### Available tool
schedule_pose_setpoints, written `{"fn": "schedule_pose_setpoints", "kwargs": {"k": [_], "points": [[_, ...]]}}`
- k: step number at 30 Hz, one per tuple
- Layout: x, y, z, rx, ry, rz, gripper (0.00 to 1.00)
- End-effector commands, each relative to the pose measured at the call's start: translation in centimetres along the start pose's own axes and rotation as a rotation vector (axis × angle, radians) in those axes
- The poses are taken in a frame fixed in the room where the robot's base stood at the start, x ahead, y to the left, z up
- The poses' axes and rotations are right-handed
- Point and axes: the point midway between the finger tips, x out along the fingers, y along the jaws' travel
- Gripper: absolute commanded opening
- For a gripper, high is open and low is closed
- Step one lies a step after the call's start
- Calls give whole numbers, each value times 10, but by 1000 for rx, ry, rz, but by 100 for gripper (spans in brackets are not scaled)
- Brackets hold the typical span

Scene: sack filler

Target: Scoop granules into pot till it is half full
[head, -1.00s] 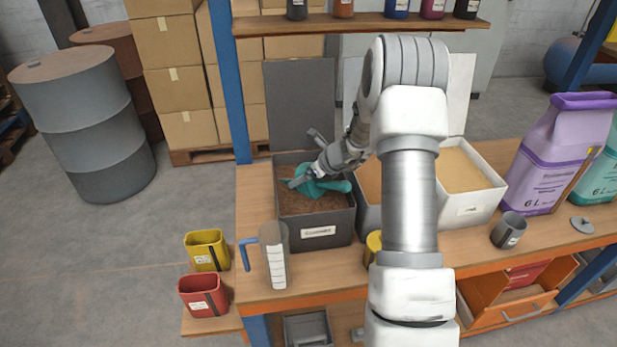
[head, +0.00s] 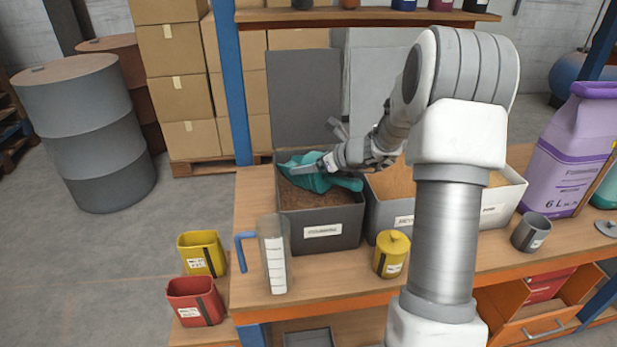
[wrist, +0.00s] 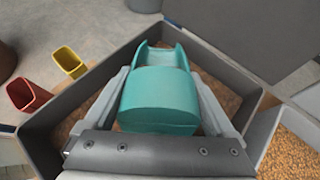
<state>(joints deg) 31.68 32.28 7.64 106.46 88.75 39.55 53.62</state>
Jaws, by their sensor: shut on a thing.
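A teal scoop (head: 308,172) is in my gripper (head: 332,168), which is shut on it. In the wrist view the scoop (wrist: 160,95) sits between both fingers (wrist: 160,108), its open end pointing away. The scoop is over the dark grey bin (head: 335,235) of brown granules (head: 305,198); whether it touches them I cannot tell. Its load is hidden. Several pots are in view: a grey pot (head: 531,232) on the bench at right, and a yellow pot (head: 202,255) and a red pot (head: 195,302) on a low ledge at left. I cannot tell which is the task's pot.
A clear measuring jug (head: 273,255) with a blue handle stands in front of the bin. A lidded yellow canister (head: 392,253) stands to its right. More bins (head: 500,208) adjoin on the right. A shelf post (head: 229,80) rises behind left.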

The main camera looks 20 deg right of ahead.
Motion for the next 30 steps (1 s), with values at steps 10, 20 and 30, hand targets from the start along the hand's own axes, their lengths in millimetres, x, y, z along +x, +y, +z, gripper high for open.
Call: {"fn": "schedule_pose_setpoints", "kwargs": {"k": [10, 20, 30], "points": [[-28, 11, 25, -7, -92, 29, 0], [-56, 8, 42, -5, -134, 23, 0], [-76, 8, 56, -4, -166, 24, 0]]}}
